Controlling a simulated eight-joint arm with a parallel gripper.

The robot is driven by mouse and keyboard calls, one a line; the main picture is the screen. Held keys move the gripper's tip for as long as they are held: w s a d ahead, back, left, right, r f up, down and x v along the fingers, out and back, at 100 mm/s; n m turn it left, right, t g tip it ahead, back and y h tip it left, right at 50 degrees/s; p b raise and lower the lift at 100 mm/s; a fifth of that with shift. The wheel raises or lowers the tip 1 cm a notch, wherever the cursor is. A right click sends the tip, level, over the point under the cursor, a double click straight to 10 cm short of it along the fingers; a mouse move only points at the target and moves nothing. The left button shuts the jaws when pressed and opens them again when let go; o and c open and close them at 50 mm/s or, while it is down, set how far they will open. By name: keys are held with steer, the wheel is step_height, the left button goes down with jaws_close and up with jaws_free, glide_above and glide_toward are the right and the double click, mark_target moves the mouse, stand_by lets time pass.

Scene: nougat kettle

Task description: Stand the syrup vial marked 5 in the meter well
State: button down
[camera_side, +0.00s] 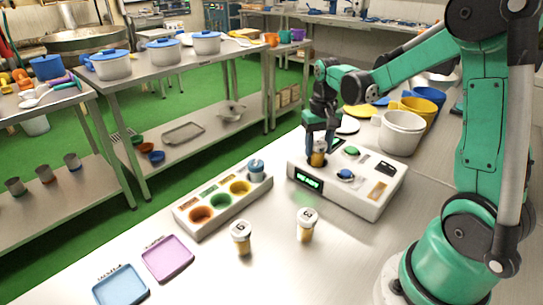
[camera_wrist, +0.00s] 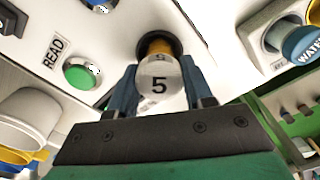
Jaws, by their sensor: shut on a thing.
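The syrup vial marked 5 (camera_wrist: 158,80) has a white cap and an amber body, and is held between my gripper's (camera_wrist: 160,95) blue fingers. Its lower end is at the dark round meter well (camera_wrist: 176,44); how deep it sits is hidden. In the side view my gripper (camera_side: 319,143) is over the white meter (camera_side: 345,198), and the vial (camera_side: 317,159) looks upright at its top left. The meter has a lit green display (camera_side: 308,179), a green READ button (camera_wrist: 82,72) and a blue knob (camera_side: 346,174).
Two white-capped amber vials (camera_side: 241,240) (camera_side: 305,232) stand on the bench in front. A rack (camera_side: 205,225) with orange, green and yellow wells and a blue-capped WATER bottle (camera_side: 256,169) is left of the meter. Purple (camera_side: 167,258) and blue (camera_side: 120,288) trays lie front left. White tubs (camera_side: 401,133) stand behind.

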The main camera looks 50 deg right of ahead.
mark_target(319, 142)
steer(key=shift+f, duration=0.6)
steer(key=c, duration=0.6)
jaws_free()
steer(key=shift+r, duration=5.5)
